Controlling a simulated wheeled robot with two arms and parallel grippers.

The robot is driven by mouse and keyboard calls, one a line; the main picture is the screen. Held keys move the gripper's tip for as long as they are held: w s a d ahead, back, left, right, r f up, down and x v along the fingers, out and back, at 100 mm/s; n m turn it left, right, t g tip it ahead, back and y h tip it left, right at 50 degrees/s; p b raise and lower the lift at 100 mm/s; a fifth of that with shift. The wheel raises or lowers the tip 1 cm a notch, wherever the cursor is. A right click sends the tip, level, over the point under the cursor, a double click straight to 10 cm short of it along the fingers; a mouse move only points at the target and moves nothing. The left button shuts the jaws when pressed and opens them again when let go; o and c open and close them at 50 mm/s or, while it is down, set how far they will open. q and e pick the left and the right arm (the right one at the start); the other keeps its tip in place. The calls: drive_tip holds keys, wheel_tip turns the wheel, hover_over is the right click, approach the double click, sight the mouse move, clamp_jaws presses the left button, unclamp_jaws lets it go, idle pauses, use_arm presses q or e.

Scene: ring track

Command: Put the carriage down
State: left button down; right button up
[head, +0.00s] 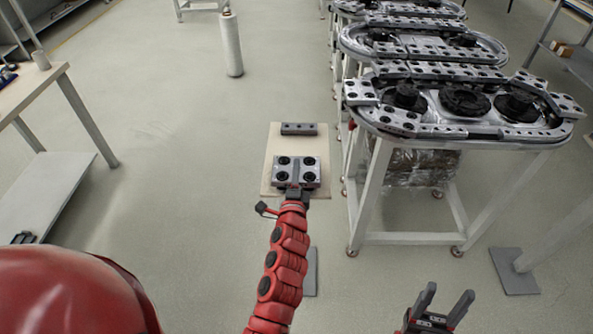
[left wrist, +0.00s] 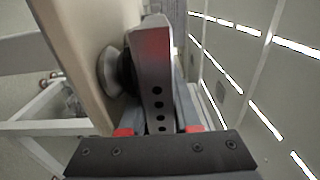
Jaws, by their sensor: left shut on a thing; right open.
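The carriage (head: 297,172) is a silver-grey plate with several black round parts on its top. My left gripper (head: 293,191) is shut on its near edge. The carriage is over the near part of a tan tabletop (head: 270,185). In the left wrist view the carriage plate (left wrist: 155,75) is between my fingers, with a round wheel (left wrist: 110,72) close to the tan surface (left wrist: 72,60). I cannot tell whether the wheel touches it. My right gripper (head: 442,308) is open and empty at the bottom right, away from the carriage.
A dark grey bar (head: 299,129) lies at the far end of the tan tabletop. Oval ring tracks on white frames (head: 360,215) stand to the right. A wrapped roll (head: 231,45) stands on the floor behind. A workbench (head: 40,90) is at left. Floor left of the tabletop is clear.

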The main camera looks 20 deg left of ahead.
use_arm(q)
drive_tip(key=c, duration=1)
unclamp_jaws()
drive_tip(key=shift+o, duration=0.4)
drive_tip(key=shift+r, duration=0.1)
